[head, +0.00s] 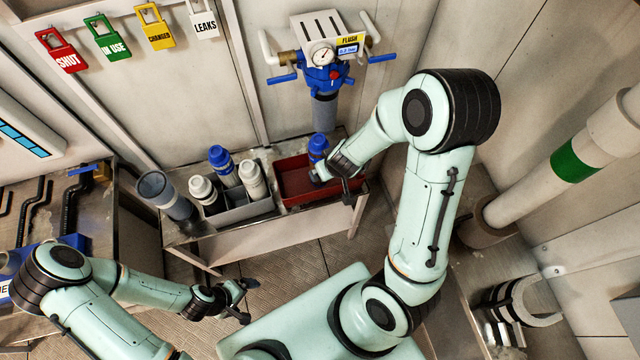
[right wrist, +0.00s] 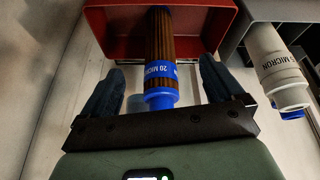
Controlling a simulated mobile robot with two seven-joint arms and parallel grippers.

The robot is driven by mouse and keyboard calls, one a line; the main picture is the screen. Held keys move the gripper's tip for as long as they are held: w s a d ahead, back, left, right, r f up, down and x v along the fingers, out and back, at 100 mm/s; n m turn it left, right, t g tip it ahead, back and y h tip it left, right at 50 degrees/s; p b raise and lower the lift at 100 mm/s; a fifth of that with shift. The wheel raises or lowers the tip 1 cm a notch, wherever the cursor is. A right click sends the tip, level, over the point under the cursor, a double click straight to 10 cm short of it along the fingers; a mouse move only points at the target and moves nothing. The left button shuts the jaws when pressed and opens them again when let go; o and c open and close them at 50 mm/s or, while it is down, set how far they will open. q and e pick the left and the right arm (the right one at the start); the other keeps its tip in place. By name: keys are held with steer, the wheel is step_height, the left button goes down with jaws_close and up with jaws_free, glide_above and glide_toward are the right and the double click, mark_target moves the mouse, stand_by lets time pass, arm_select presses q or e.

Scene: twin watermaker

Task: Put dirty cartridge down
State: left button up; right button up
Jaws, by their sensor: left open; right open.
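The dirty cartridge has a blue cap marked 20 MICRON and brown pleats (right wrist: 160,45). It stands tilted in the red tray (right wrist: 105,42), and its blue top (head: 318,146) shows in the head view. The red tray (head: 287,163) sits on the bench against the wall. My right gripper (right wrist: 158,72) is open, with one finger on either side of the cartridge and a visible gap at each. In the head view my right gripper (head: 333,178) is at the tray's right end. My left gripper (head: 241,299) is open and empty, low in front of the bench.
A grey bin (head: 240,213) left of the tray holds several white and blue-capped cartridges. A blue filter head with a gauge (head: 322,77) hangs on the wall above the tray. Coloured tags (head: 110,38) hang upper left.

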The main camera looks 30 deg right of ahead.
steer(key=s+a+f+m+g+y, duration=0.1)
steer(key=s+a+f+g+y, duration=0.1)
steer(key=s+a+f, duration=0.4)
steer(key=s+a+f+m+g+y, duration=0.2)
steer(key=s+a+f, duration=0.5)
steer(key=f, duration=0.5)
steer(key=shift+s+f+g+y, duration=0.3)
steer(key=shift+s+g, duration=0.1)
steer(key=shift+s, duration=0.75)
